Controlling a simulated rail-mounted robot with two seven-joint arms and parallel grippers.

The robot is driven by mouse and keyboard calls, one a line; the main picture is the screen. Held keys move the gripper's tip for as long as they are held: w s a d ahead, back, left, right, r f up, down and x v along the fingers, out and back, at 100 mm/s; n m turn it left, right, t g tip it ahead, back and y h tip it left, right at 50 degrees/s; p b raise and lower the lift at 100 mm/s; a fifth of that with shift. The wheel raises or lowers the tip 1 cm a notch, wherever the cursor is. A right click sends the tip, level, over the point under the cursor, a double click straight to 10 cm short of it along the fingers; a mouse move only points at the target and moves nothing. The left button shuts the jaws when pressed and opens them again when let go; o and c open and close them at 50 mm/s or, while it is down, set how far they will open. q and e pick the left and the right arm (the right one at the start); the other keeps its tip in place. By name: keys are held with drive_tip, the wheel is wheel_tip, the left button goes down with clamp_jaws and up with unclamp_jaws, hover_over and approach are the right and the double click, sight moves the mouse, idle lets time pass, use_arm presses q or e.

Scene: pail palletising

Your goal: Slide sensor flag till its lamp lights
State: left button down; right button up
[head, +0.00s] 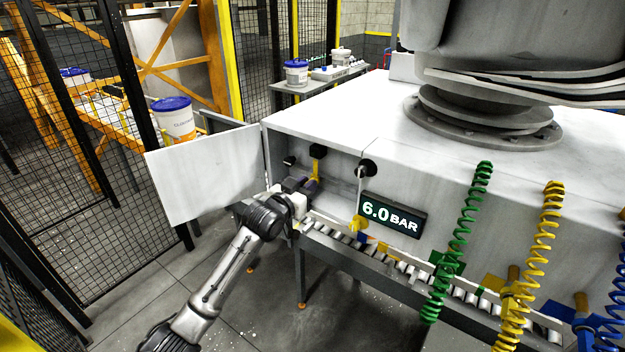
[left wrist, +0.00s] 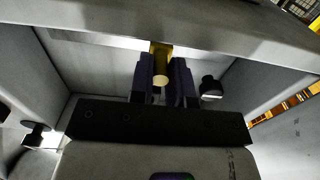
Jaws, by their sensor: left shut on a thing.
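A yellow piece (head: 315,168), which looks like the sensor flag, sits under a black block (head: 318,152) on the white cabinet's front. My left gripper (head: 305,184) reaches it from the front left. In the left wrist view the two dark purple fingers (left wrist: 161,82) are closed on either side of the yellow flag (left wrist: 160,64), whose round end faces the camera. The fingers hide part of it. I cannot make out a lit lamp in either view. My right gripper does not show.
A white door panel (head: 208,175) stands open at left. Black knobs (head: 290,160) (head: 367,168) stick out beside the flag. A display (head: 391,215) reads 6.0 BAR. A roller conveyor (head: 345,240) runs below. Green (head: 470,230) and yellow coiled hoses (head: 540,240) hang at right.

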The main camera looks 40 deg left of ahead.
use_arm(q)
drive_tip(key=shift+d, duration=0.35)
idle(0.7)
drive_tip(key=shift+d+p, duration=0.3)
drive_tip(key=shift+d, duration=0.15)
idle(0.4)
drive_tip(key=shift+d, duration=0.4)
drive_tip(key=shift+d+p, duration=0.35)
drive_tip(key=shift+d, duration=0.1)
idle(0.7)
drive_tip(key=shift+d, duration=0.4)
drive_tip(key=shift+d+f+p, duration=0.1)
drive_tip(key=shift+d+p, duration=0.2)
drive_tip(key=shift+d, duration=0.25)
idle(0.6)
drive_tip(key=shift+w, duration=0.1)
drive_tip(key=c, duration=1)
unclamp_jaws()
